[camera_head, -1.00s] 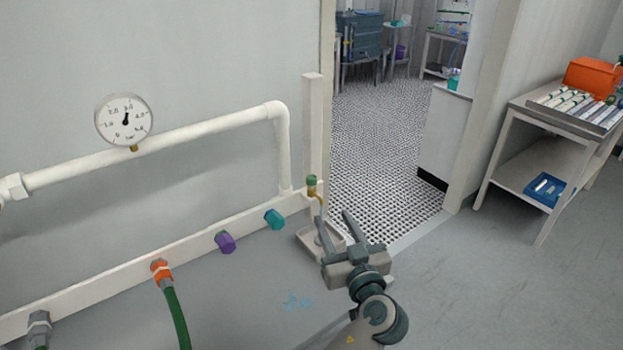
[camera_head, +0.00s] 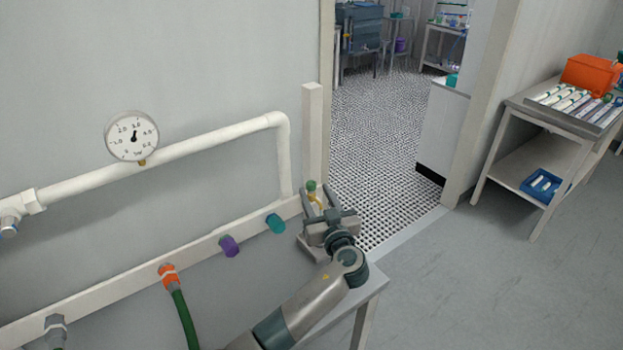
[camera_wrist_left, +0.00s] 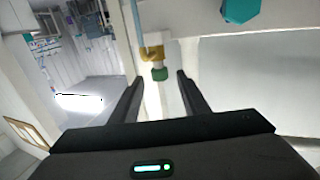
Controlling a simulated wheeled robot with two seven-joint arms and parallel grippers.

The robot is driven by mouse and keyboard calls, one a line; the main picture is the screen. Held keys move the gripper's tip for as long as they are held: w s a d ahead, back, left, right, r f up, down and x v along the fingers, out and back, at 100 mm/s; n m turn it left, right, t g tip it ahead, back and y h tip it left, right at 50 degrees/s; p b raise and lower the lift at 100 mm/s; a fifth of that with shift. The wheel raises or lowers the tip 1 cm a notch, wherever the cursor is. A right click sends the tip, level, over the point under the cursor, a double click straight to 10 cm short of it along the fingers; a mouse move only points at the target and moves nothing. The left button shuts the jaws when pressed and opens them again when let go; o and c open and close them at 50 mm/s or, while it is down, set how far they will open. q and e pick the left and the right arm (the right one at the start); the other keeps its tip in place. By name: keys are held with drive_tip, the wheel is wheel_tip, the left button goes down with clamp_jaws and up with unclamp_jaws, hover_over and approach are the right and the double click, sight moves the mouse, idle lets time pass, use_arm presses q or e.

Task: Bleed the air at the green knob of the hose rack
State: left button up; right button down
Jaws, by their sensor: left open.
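The green knob (camera_head: 311,186) sits on a small brass valve at the right end of the white hose rack (camera_head: 120,281), beside the upright post. My left gripper (camera_head: 320,198) is at the valve, with its fingers pointing toward the rack. In the left wrist view the green knob (camera_wrist_left: 160,74) shows between the two spread fingertips (camera_wrist_left: 160,76), with gaps on both sides. The gripper is open and holds nothing. I cannot tell how far the knob lies between the fingers in depth. My right gripper is not in view.
A teal cap (camera_head: 276,223), a purple cap (camera_head: 229,246) and an orange coupling (camera_head: 169,275) with a green hose (camera_head: 186,320) line the rack. A pressure gauge (camera_head: 132,136) tops the white pipe. A doorway opens behind the valve. A bench (camera_head: 560,120) stands at right.

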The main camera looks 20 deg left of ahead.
sight(313, 189)
use_arm(q)
drive_tip(key=shift+p+x, duration=0.7)
drive_tip(key=shift+x, duration=1.55)
drive_tip(key=shift+c, duration=0.4)
drive_tip(key=c, duration=1)
